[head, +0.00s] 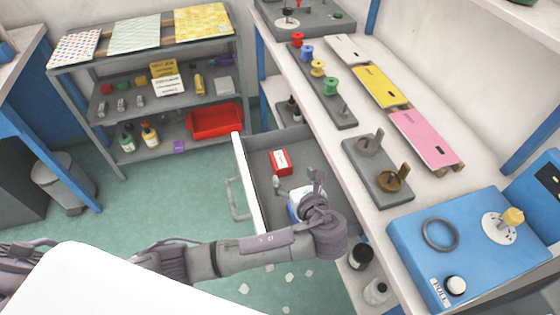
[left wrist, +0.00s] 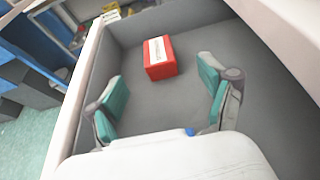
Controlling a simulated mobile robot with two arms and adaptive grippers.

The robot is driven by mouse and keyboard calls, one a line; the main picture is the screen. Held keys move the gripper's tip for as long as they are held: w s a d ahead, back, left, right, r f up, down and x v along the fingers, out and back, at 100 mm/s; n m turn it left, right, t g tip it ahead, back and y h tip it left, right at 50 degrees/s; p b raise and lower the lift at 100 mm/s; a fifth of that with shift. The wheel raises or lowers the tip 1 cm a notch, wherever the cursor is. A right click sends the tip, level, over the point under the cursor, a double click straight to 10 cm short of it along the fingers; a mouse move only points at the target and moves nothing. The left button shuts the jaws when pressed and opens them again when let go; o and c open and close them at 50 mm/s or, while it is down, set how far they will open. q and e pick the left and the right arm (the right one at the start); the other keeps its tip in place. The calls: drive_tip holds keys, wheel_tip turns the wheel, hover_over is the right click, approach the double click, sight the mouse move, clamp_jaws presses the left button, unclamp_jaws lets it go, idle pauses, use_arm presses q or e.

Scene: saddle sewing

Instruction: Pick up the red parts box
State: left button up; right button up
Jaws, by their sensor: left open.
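The red parts box (head: 280,161) with a white label on top lies in the open grey drawer (head: 258,146) under the workbench. In the left wrist view the red box (left wrist: 161,59) rests on the drawer floor near its back wall. My left gripper (head: 295,185) is over the drawer. Its two teal-padded fingers (left wrist: 162,90) are spread apart and empty, with the box beyond and between their tips, not touching. My right gripper is not in either view.
The drawer front (head: 250,187) with its handle stands out from the bench. Left is a grey shelf (head: 150,102) with a red bin (head: 215,122). The bench (head: 370,105) carries spools, coloured plates and a blue machine (head: 470,240). Bottles (head: 360,257) stand below the bench.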

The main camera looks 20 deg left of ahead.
sight(280, 158)
use_arm(q)
drive_tip(key=x, duration=0.3)
drive_tip(key=shift+w+a+f, duration=0.2)
drive_tip(key=shift+w+a, duration=0.15)
drive_tip(key=shift+w, duration=0.1)
drive_tip(key=x, duration=0.4)
drive_tip(key=shift+a+f, duration=0.1)
drive_tip(key=shift+a, duration=0.2)
drive_tip(key=shift+w+a+f, duration=0.1)
drive_tip(key=shift+w, duration=0.1)
drive_tip(key=c, duration=1.3)
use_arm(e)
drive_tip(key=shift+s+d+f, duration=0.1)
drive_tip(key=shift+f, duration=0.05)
